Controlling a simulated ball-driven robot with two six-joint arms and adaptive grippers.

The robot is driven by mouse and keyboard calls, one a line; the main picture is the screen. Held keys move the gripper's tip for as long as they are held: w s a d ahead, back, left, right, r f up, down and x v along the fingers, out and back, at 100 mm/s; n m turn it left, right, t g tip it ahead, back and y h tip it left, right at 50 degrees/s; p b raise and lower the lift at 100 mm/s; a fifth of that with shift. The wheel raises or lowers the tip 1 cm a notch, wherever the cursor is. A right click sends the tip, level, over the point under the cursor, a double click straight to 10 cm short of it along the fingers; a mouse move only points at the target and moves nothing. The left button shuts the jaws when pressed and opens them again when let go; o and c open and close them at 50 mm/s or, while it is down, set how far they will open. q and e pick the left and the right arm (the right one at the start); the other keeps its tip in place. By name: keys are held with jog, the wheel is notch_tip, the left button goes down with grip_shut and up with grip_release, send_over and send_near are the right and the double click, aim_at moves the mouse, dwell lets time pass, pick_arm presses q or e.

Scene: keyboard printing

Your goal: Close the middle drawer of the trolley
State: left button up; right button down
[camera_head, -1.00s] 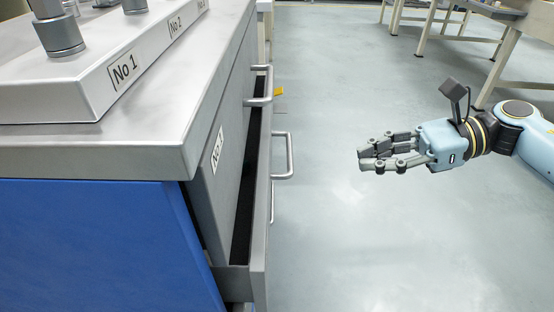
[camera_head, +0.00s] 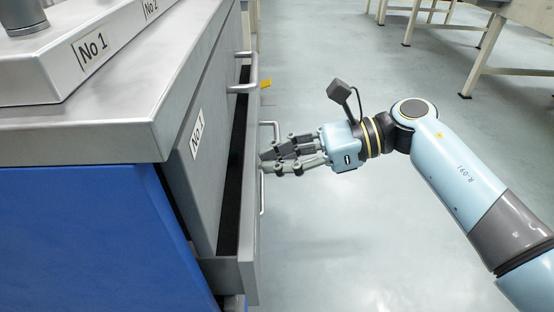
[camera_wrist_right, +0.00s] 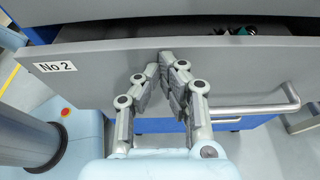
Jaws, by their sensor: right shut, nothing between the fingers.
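The grey trolley (camera_head: 100,140) with blue sides stands at the left of the head view. Its middle drawer (camera_head: 248,265) is pulled part way out, with a dark gap behind its front. In the right wrist view the drawer front (camera_wrist_right: 90,75) bears a "No.2" label, and its bar handle (camera_wrist_right: 250,109) is to the right of my fingers. My right gripper (camera_head: 265,161) is shut and empty, its tips at the outer face of the drawer front; whether they touch, I cannot tell. The right wrist view shows its fingers (camera_wrist_right: 171,60) over the front. My left gripper is out of view.
The top drawer (camera_head: 203,150), labelled "No 1", looks shut; its handle (camera_head: 245,86) juts out above the open drawer. Small dark items (camera_wrist_right: 245,30) lie in the open drawer. The floor (camera_head: 340,240) right of the trolley is clear. Tables (camera_head: 510,70) stand at the back right.

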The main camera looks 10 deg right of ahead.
aim_at(248, 162)
jog(key=a, duration=0.2)
jog(key=w+a+b, duration=0.1)
jog(key=a, duration=0.1)
jog(key=shift+a, duration=0.15)
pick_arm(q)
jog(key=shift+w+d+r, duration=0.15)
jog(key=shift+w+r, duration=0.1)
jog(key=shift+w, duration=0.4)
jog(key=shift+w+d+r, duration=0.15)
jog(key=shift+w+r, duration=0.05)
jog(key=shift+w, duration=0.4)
pick_arm(e)
jog(key=shift+a, duration=0.1)
